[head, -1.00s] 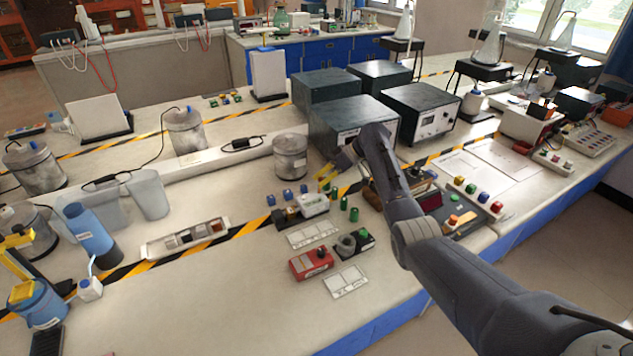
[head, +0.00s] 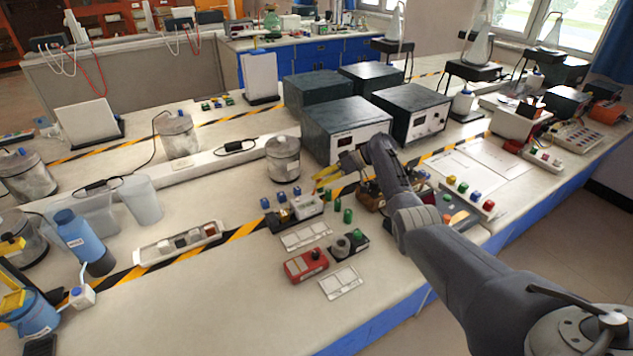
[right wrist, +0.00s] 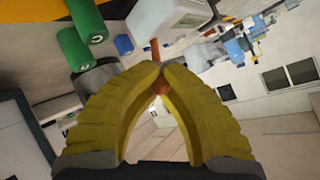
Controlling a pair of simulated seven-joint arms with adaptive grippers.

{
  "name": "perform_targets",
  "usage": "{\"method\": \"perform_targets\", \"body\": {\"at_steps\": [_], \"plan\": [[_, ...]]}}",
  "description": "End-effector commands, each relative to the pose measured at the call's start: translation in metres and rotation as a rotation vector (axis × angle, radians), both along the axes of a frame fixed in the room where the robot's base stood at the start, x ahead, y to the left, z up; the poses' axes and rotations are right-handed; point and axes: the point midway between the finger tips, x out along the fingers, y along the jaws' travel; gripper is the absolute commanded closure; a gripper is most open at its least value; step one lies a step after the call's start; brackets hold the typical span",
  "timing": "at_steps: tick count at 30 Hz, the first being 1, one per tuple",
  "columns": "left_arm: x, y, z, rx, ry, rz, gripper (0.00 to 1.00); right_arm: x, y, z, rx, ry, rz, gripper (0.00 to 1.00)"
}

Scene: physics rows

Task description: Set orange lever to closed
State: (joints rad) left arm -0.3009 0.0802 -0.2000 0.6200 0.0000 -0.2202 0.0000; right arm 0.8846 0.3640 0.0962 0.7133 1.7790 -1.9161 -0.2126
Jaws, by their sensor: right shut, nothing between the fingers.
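My right gripper (head: 315,185) reaches in from the right in the head view, its yellow fingers over the small parts by a white box (head: 306,206). In the right wrist view the right gripper (right wrist: 162,68) is shut, its tips together with nothing held. An orange-brown piece (right wrist: 160,86), perhaps the orange lever, shows through the gap behind the tips. A thin brown-orange bar (right wrist: 155,50) shows just beyond the tips. I cannot tell whether either touches the fingers. The lever's base and position are not clear in the head view. My left gripper is not in view.
Green cylinders (head: 347,215) stand beside the white box. A red box (head: 305,266) lies nearer the front. A metal canister (head: 283,160) and a dark instrument box (head: 345,128) stand behind the gripper. The bench front left of the red box is clear.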

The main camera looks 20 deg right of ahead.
Motion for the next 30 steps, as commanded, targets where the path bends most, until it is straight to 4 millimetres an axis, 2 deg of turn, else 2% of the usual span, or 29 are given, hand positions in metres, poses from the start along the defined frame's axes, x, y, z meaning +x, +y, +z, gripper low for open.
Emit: {"method": "perform_targets", "body": {"at_steps": [4,6,14,23,30], "plan": [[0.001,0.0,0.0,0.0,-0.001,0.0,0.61,0.002,-0.001,0.004,0.003,-0.006,-0.005,1.0],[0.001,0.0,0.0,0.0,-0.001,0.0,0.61,0.002,-0.001,0.004,0.003,-0.006,-0.005,0.89],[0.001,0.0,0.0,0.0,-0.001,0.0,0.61,0.001,0.0,0.002,0.0,-0.003,-0.002,0.59],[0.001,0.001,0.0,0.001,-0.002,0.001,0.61,0.0,-0.002,0.002,-0.001,-0.002,-0.001,0.58],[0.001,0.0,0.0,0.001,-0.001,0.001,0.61,-0.008,-0.023,0.015,-0.004,-0.003,-0.003,0.58]]}}
